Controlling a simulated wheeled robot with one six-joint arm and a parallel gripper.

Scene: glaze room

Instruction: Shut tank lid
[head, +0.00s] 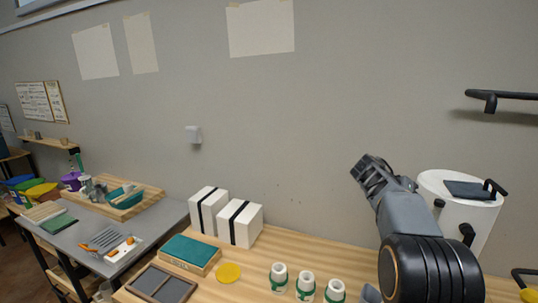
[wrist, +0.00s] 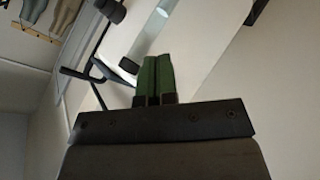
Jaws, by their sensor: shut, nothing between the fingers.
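The tank (head: 455,215) is a white round drum at the right of the head view, partly hidden behind my arm. A dark grey square panel (head: 467,190) with a black handle (head: 495,188) at its right shows on the tank's white top; I cannot tell whether this lid is fully shut. My gripper (head: 368,168) is raised to the left of the tank, apart from it, pointing up and left. In the wrist view its green fingers (wrist: 154,78) are together with nothing between them.
A black rail (head: 505,95) is on the wall above the tank. White-and-green jars (head: 306,285), a yellow disc (head: 228,272), a green-topped box (head: 190,252) and two white boxes with black bands (head: 240,222) stand on the wooden bench. The air left of my gripper is clear.

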